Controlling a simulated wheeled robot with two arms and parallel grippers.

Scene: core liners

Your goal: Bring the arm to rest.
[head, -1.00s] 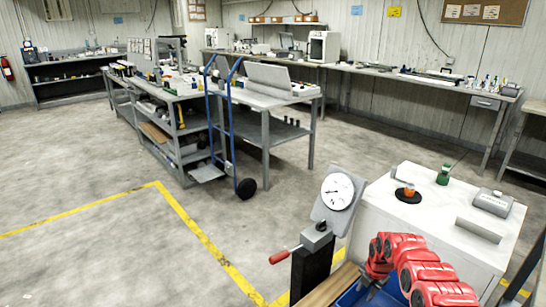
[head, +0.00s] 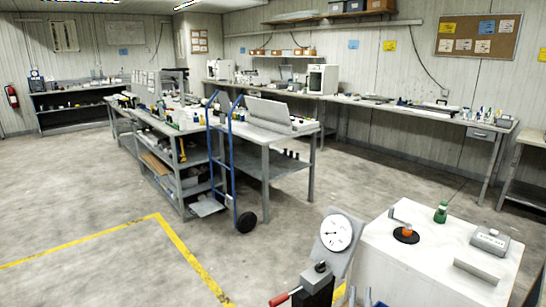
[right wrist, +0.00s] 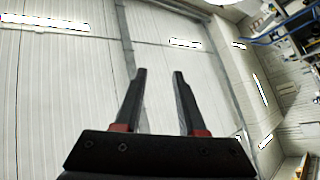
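My right gripper (right wrist: 159,73) shows in the right wrist view. Its two dark fingers stand apart with nothing between them, so it is open and empty. Behind the fingers are pale wall or ceiling panels and lights; no object is near the fingertips. In the head view I cannot make out the right arm or its gripper. My left gripper is in neither view.
A white cabinet (head: 420,262) stands at the lower right with a green bottle (head: 441,212), an orange item (head: 407,232) and a grey device (head: 490,241) on it. Left of it is a dial gauge (head: 336,232). A blue hand truck (head: 232,160) leans at the workbench. The left floor is clear.

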